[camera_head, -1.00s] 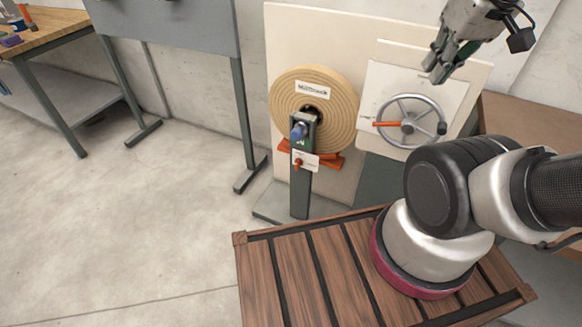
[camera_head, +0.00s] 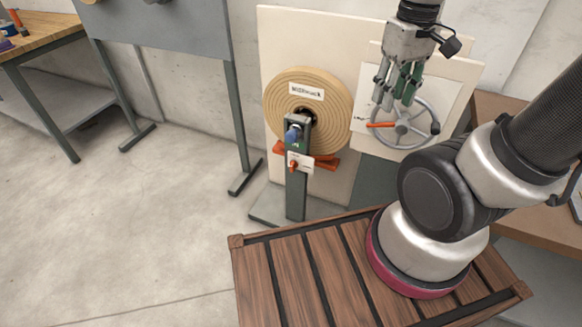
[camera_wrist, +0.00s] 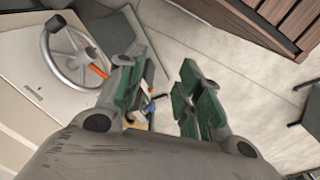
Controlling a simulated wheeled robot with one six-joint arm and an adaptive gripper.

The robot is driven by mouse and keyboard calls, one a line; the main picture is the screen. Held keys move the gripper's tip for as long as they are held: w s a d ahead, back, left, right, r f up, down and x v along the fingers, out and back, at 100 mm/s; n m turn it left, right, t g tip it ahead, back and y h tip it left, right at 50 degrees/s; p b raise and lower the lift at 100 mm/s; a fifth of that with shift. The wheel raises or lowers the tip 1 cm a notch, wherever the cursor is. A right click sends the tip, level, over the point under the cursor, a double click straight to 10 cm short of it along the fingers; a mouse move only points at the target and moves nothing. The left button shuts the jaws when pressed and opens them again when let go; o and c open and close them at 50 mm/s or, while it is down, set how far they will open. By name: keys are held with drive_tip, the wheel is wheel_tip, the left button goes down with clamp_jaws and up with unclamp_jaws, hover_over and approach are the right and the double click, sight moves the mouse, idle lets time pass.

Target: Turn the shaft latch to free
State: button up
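A small orange-red latch handle (camera_head: 293,166) sits on a white label plate (camera_head: 304,160) on the front of a dark green post (camera_head: 297,195). Its lettering is too small to read. Above it, a blue knob (camera_head: 292,133) is at the shaft end, in front of a large tan spiral disc (camera_head: 335,105). My gripper (camera_head: 394,103) hangs fingers down in front of the spoked wheel, to the right of and above the latch. In the wrist view its green-padded fingers (camera_wrist: 157,78) are apart and empty. Part of the post and blue knob (camera_wrist: 149,107) show between them; the latch is unclear there.
A spoked handwheel (camera_head: 411,128) with an orange pointer (camera_head: 381,125) is on the pale panel behind my gripper. Orange-red brackets (camera_head: 322,163) flank the post. A slatted wooden surface (camera_head: 285,275) lies in front. Open floor (camera_head: 120,220) is at left.

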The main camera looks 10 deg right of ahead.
drive_tip(key=w+a+f+n+g+h, duration=0.2)
drive_tip(key=w+f+n+g+h, duration=0.25)
drive_tip(key=w+f, duration=0.5)
drive_tip(key=n+t+h, duration=0.7)
drive_tip(key=n+t, duration=1.2)
drive_tip(key=n, duration=0.3)
approach(291, 166)
drive_tip(key=x, duration=0.3)
drive_tip(key=shift+g+y, duration=0.25)
drive_tip(key=x, duration=0.6)
drive_tip(key=shift+w+d+r, duration=0.25)
drive_tip(key=shift+w+r, duration=0.05)
clamp_jaws()
